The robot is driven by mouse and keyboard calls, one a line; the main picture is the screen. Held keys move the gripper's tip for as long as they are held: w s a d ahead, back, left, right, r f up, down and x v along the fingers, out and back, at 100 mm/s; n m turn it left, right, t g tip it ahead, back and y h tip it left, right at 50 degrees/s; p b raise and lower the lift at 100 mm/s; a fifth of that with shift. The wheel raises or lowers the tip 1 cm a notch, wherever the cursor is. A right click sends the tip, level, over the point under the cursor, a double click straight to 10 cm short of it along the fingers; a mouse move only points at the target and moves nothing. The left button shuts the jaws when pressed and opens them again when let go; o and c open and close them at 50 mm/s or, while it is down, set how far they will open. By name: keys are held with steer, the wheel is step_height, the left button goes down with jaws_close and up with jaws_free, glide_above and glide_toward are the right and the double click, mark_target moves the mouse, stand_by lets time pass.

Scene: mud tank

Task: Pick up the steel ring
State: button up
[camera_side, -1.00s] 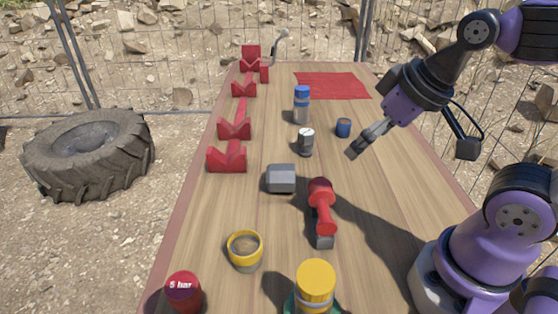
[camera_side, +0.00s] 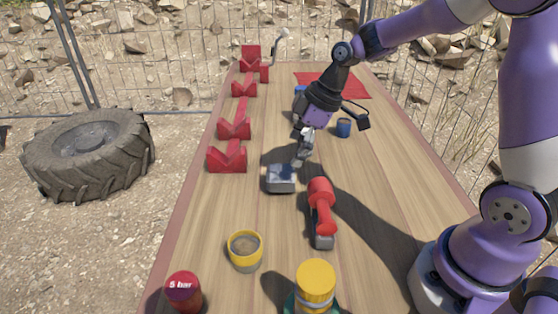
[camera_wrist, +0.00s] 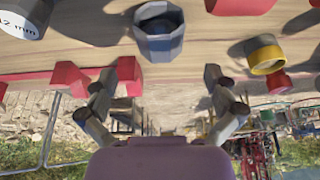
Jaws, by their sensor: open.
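A grey faceted steel piece (camera_side: 281,179) lies near the middle of the wooden table. In the wrist view it looks like a hollow octagonal ring (camera_wrist: 158,30) and best fits the steel ring. My gripper (camera_side: 301,158) points down just above and behind it, near its right side. In the wrist view the open fingers (camera_wrist: 160,82) are spread apart with nothing between them, and the ring is above them in the picture. I cannot tell from the side view whether a fingertip touches the ring.
A red tool (camera_side: 321,212) lies close to the right, and a yellow-rimmed grey ring (camera_side: 245,251) nearer the camera. Red V-shaped blocks (camera_side: 227,158) line the left. A labelled cylinder (camera_wrist: 22,20) shows in the wrist view. A blue cup (camera_side: 343,128) stands right of my gripper.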

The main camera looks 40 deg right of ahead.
mark_target(282, 167)
steer(key=x, duration=0.8)
steer(key=shift+w+a+f, duration=0.2)
steer(key=shift+a+f, duration=0.05)
steer(key=shift+f, duration=0.05)
steer(key=c, duration=1.4)
